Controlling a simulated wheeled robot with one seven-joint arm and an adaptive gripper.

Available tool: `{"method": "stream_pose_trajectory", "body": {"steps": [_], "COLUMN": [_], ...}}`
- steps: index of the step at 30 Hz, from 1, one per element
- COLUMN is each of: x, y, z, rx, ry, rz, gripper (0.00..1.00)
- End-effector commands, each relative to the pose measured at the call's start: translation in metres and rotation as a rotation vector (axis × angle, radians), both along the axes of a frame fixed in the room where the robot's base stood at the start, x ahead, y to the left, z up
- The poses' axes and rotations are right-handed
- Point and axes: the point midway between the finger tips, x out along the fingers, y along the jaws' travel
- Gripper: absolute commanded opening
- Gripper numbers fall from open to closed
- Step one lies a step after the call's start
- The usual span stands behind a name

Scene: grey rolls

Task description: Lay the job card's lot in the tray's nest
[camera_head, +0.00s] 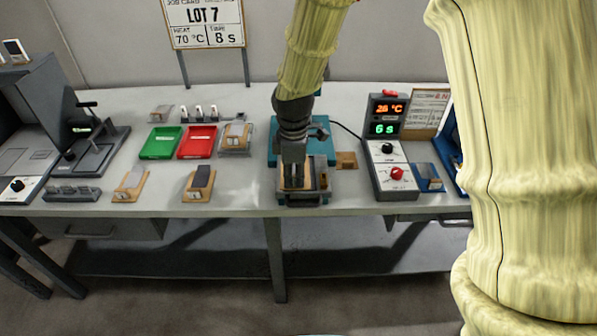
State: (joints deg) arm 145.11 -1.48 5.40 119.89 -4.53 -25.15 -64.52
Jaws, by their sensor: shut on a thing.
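The job card (202,22) on its stand reads LOT 7, heat 70 °C, time 8 S. My gripper (293,186) points down at the front of the teal machine (287,155). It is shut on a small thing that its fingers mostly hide. Around and below the fingers is a grey tray (304,199) with tan inside. I cannot tell whether the held thing touches it. Two tan blocks with grey tops, a left one (130,184) and a right one (199,184), lie on the bench. Their lot marks are too small to read.
A green tray (161,143), a red tray (197,142) and a grey holder (235,138) stand further back. Grey equipment (92,140) stands left. The bench's front middle is clear.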

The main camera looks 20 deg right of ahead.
Motion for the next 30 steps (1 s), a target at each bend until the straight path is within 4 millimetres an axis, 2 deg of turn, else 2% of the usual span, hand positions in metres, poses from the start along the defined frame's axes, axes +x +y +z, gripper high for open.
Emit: {"method": "stream_pose_trajectory", "body": {"steps": [4, 9, 14, 24, 30], "x": [0.023, 0.036, 0.037, 0.037, 0.037], "y": [-0.014, -0.023, -0.024, -0.024, -0.024], "z": [-0.002, -0.004, -0.008, -0.038, -0.039], "rx": [0.0, 0.0, -0.001, -0.001, 0.0], "ry": [0.0, 0.0, 0.001, 0.0, -0.001], "rz": [-0.001, 0.001, 0.001, 0.001, 0.001], "gripper": [0.0, 0.0, 0.0, 0.0, 0.0]}}
